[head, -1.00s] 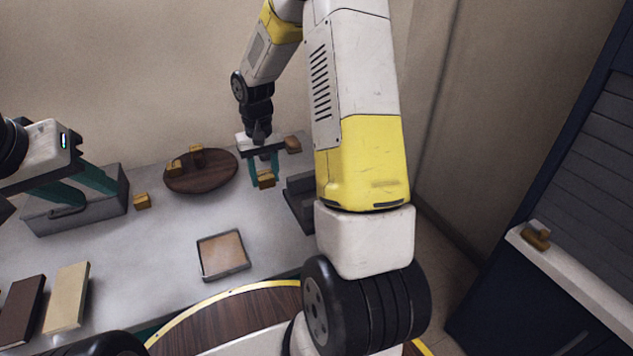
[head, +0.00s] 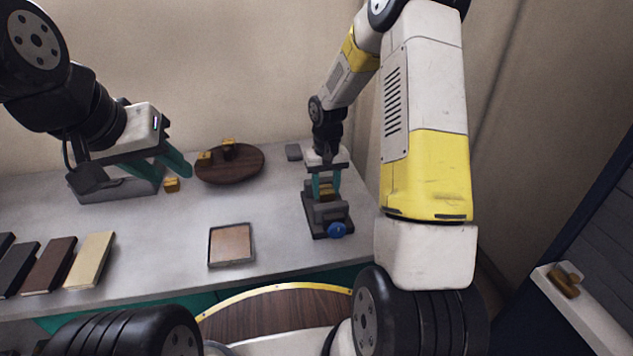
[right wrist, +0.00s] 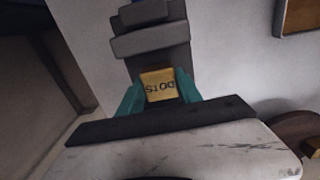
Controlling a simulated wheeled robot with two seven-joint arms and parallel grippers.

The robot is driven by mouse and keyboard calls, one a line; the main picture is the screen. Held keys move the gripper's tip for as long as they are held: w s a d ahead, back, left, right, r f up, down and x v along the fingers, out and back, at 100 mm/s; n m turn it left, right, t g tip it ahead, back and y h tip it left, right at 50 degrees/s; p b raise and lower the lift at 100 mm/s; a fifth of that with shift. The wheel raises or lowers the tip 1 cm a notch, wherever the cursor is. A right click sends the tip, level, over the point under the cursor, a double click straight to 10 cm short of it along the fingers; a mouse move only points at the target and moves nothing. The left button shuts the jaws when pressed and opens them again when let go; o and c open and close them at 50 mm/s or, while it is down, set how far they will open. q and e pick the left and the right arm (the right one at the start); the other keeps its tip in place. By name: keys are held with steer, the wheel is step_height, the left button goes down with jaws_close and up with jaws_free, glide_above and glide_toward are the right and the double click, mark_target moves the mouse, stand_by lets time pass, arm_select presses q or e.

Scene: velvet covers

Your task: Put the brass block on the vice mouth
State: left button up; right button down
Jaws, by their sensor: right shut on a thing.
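The brass block (head: 326,188) is between the teal fingers of my right gripper (head: 325,192), which is shut on it. In the right wrist view the block (right wrist: 159,85), with dark lettering on its face, sits between the fingertips (right wrist: 160,92). The dark grey vice (head: 322,229) with a blue knob (head: 337,230) stands at the table's right end. The block is at the vice's far side, over or just behind its jaws; I cannot tell whether they touch. The vice (right wrist: 150,40) shows beyond the block.
Another brass block (head: 171,185) lies beside the grey box (head: 120,190). A round wooden board (head: 230,170) carries small brass pieces. A shallow framed tray (head: 231,262) lies mid-table. Several flat slabs (head: 90,260) lie at left. A small grey block (head: 293,152) is behind the vice.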

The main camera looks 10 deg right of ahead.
steer(key=shift+f, duration=1.45)
steer(key=c, duration=0.8)
jaws_free()
steer(key=shift+f, duration=0.15)
step_height(320, 180, up, 12)
steer(key=shift+f, duration=0.1)
step_height(320, 180, up, 9)
steer(key=t, duration=0.1)
glide_above(325, 197)
steer(key=s, duration=0.2)
steer(key=s+r+t, duration=0.1)
steer(key=s+r, duration=0.2)
steer(key=s, duration=0.3)
steer(key=s+a+r+t+y, duration=0.1)
steer(key=s+r+t, duration=0.1)
steer(key=s, duration=0.5)
steer(key=s+r+t+y, duration=0.1)
steer(key=s+r+t, duration=0.1)
steer(key=s+r, duration=0.3)
steer(key=shift+s+a+r, duration=0.1)
steer(key=shift+s+a, duration=0.05)
steer(key=shift+s, duration=0.35)
steer(key=shift+s+a, duration=0.15)
steer(key=shift+s, duration=0.35)
